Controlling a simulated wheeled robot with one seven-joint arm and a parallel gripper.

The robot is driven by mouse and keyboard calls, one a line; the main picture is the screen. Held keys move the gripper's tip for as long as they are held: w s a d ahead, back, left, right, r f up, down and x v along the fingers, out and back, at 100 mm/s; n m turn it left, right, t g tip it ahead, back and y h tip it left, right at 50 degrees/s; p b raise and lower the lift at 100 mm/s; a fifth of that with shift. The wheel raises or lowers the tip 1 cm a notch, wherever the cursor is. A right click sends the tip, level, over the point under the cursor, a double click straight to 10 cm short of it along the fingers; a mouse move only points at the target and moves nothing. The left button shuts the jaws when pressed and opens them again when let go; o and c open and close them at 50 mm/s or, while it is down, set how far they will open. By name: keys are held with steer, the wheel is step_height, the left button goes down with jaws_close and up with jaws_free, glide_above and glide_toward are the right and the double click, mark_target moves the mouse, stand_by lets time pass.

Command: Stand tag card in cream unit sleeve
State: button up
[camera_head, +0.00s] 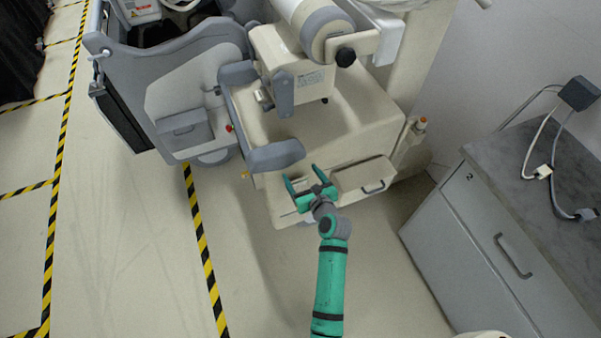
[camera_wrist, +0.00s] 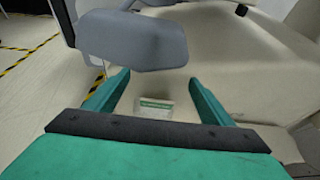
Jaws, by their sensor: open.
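The cream unit (camera_head: 345,130) stands at upper centre in the head view, and its cream body (camera_wrist: 240,65) fills the upper right of the wrist view. A small white card with a green stripe, which looks like the tag card (camera_wrist: 155,106), sits at the unit's front, between my fingers in the wrist view. Its lower edge is unclear, and I cannot tell whether a sleeve holds it. My green gripper (camera_head: 301,175) is at the unit's lower front. Its two fingers (camera_wrist: 159,78) are spread, one on each side of the card, with visible gaps.
A grey padded arm (camera_head: 275,156) of the unit hangs close above my fingers. A drawer front with a handle (camera_head: 365,178) is just right of my gripper. A grey cabinet (camera_head: 480,235) stands at right. The floor at left, with striped tape (camera_head: 205,250), is clear.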

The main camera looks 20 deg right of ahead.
steer(key=v, duration=0.9)
steer(key=shift+w, duration=0.1)
stand_by(0.4)
steer(key=s+a+f+n+h, duration=0.1)
steer(key=s+a+n, duration=0.2)
steer(key=s+n, duration=0.5)
steer(key=s+a+f+n+h, duration=0.1)
steer(key=s+a+f+n, duration=0.15)
steer(key=s+n, duration=0.6)
steer(key=s+a+r+n+t+y, duration=0.1)
steer(key=s+a+r+n, duration=1.1)
steer(key=n, duration=0.7)
steer(key=s+a, duration=0.2)
steer(key=s, duration=0.1)
steer(key=shift+r+y, duration=0.2)
steer(key=shift+y, duration=0.1)
